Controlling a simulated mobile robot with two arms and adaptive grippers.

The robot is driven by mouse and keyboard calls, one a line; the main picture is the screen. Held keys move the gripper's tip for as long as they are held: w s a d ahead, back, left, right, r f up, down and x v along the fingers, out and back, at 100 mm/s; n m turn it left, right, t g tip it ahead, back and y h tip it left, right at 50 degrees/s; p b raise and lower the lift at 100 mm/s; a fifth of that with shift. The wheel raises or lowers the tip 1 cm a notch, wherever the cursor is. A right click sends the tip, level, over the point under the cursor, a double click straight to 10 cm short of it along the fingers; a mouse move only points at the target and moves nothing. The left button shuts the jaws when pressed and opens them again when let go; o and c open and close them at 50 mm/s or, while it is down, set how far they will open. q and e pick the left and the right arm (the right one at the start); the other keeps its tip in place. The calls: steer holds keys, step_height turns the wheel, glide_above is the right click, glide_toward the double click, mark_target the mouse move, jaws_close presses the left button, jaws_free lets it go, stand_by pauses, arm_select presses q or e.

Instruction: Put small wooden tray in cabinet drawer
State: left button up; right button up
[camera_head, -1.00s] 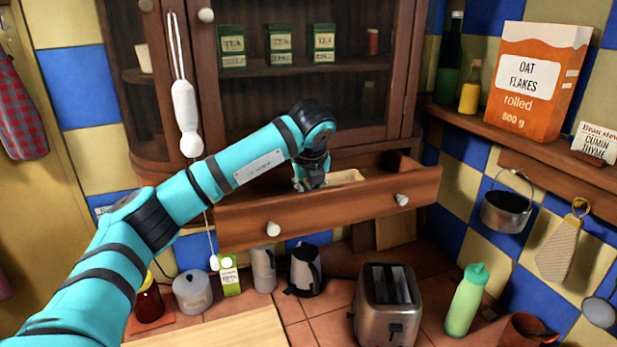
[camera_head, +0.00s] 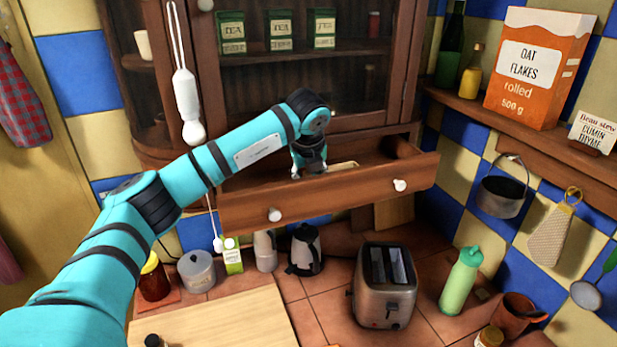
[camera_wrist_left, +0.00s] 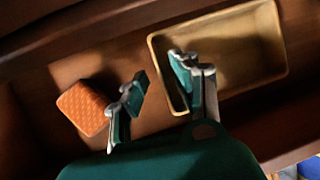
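The small wooden tray (camera_head: 345,166) is pale and shallow and lies inside the open cabinet drawer (camera_head: 330,205), partly hidden by my left gripper in the head view. In the left wrist view the empty tray (camera_wrist_left: 245,75) is at the upper right. My left gripper (camera_head: 310,171) is down in the drawer. In the left wrist view its fingers (camera_wrist_left: 160,78) are apart: one over the tray's inside, the other outside it, with the tray's near-left wall between them. Whether a finger touches the tray I cannot tell. My right gripper is in neither view.
An orange patterned block-like thing (camera_wrist_left: 83,107) lies in the drawer beside the tray. The glass-fronted cabinet (camera_head: 300,75) with tea boxes stands above. Below are a toaster (camera_head: 386,285), a kettle (camera_head: 305,250) and a cutting board (camera_head: 225,322). A shelf (camera_head: 530,135) is at right.

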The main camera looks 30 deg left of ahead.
arm_select(q)
steer(key=shift+s+d+r+b, duration=0.1)
steer(key=shift+r+b, duration=0.15)
steer(key=shift+b, duration=0.05)
steer(key=b+v, duration=0.5)
steer(key=v, duration=0.6)
steer(key=shift+r, duration=0.15)
stand_by(0.5)
